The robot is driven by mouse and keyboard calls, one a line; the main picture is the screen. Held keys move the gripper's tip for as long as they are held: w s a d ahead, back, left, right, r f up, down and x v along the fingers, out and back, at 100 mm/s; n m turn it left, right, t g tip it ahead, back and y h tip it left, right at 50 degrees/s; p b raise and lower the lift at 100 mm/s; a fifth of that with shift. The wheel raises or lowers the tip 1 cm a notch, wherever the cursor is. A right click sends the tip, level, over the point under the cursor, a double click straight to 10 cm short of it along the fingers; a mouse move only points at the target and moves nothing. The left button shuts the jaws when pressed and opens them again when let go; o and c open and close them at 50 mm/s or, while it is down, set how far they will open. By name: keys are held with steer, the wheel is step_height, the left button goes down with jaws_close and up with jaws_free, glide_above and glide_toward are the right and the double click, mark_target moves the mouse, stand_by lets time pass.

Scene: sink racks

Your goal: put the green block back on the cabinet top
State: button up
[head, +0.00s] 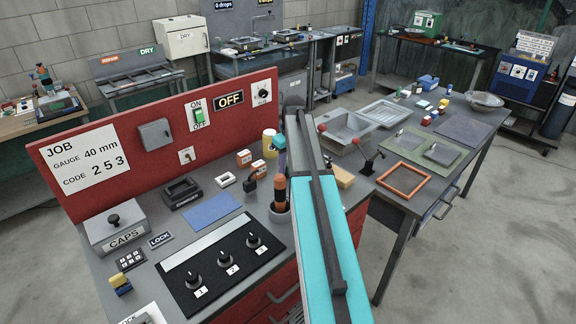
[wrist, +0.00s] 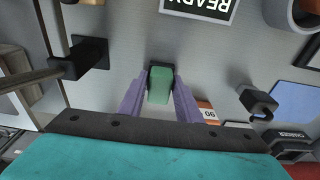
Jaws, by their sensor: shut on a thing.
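The green block (wrist: 160,85) is between the two purple fingers of my gripper (wrist: 160,98) in the wrist view. My gripper is shut on it. The grey cabinet top (wrist: 125,45) lies below it; I cannot tell the gap between block and surface. In the head view my gripper (head: 282,160) hangs behind my teal arm, over the right part of the cabinet top (head: 165,238). The block cannot be made out there.
A READY sign (wrist: 200,8) lies on the top. The red back panel (head: 125,165) rises behind.

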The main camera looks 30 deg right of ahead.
steer(key=shift+f, duration=0.15)
steer(key=o, duration=1)
steer(key=shift+r, duration=0.2)
steer(key=shift+s+d+r+b, duration=0.1)
steer(key=shift+s+r+b, duration=0.25)
steer(key=shift+r, duration=1.6)
steer(key=shift+s+a+r+b, duration=0.1)
steer(key=shift+r+b, duration=0.5)
steer(key=shift+r, duration=1.4)
steer(key=shift+s+d+r+b, duration=0.1)
steer(key=shift+s+r+b, duration=0.25)
steer(key=shift+r, duration=1.6)
steer(key=shift+w, duration=0.1)
